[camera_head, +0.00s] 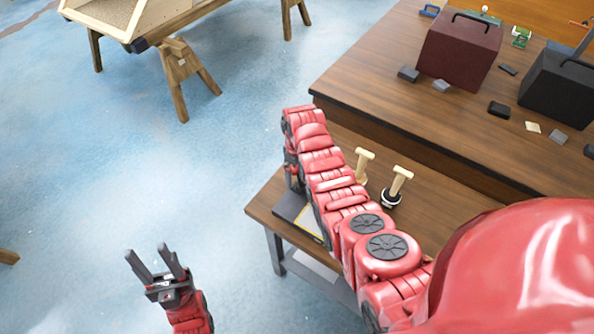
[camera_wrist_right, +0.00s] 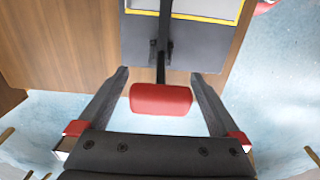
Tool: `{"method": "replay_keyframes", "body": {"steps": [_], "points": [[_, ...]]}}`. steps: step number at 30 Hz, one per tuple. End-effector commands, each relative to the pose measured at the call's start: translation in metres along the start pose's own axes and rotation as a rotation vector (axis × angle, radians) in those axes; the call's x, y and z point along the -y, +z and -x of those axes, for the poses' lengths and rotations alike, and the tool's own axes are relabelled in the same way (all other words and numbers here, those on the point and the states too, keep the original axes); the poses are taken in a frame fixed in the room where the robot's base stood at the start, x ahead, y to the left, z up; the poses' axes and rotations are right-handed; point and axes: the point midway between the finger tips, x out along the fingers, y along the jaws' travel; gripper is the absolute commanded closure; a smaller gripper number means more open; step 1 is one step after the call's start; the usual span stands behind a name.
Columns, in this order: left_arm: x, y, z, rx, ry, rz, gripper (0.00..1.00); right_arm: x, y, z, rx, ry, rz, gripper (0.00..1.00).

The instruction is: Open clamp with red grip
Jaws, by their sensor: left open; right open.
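The clamp's red grip (camera_wrist_right: 161,98) sits at the end of a dark lever (camera_wrist_right: 162,52) in the right wrist view. The lever comes from a grey base (camera_wrist_right: 190,50) bearing a yellow-edged plate (camera_wrist_right: 200,12). My right gripper (camera_wrist_right: 159,75) is open, with one finger on each side of the lever and grip, visibly apart from the grip. In the head view my right arm hides most of the clamp; part of its grey base (camera_head: 289,206) shows at the small table's corner. My left gripper (camera_head: 158,262) is open and empty over the floor.
Two wooden-handled tools (camera_head: 396,187) stand on the small wooden table (camera_head: 262,198) beside my right arm. A larger workbench (camera_head: 380,90) holds a maroon case (camera_head: 458,50), a black case (camera_head: 558,88) and small items. A trestle (camera_head: 180,65) stands at upper left.

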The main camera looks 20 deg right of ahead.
Motion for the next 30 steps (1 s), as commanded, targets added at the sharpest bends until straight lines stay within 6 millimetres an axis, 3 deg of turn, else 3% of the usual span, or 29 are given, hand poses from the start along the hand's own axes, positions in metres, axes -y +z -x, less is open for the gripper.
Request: {"method": "replay_keyframes", "body": {"steps": [7, 23, 30], "points": [[0.0, 0.0, 0.0001, 0.0, 0.0, 0.0, 0.51, 0.0001, 0.0001, -0.0006, 0.0, 0.0, 0.0, 0.02], [0.0, 0.0, 0.0001, 0.0, 0.0, 0.0, 0.51, 0.0001, 0.0002, -0.0007, 0.001, 0.0, 0.0, 0.97], [-0.0001, 0.0001, 0.001, 0.0, 0.0, 0.0, 0.51, -0.0002, 0.0003, -0.001, 0.001, 0.0, 0.0, 1.0]]}}
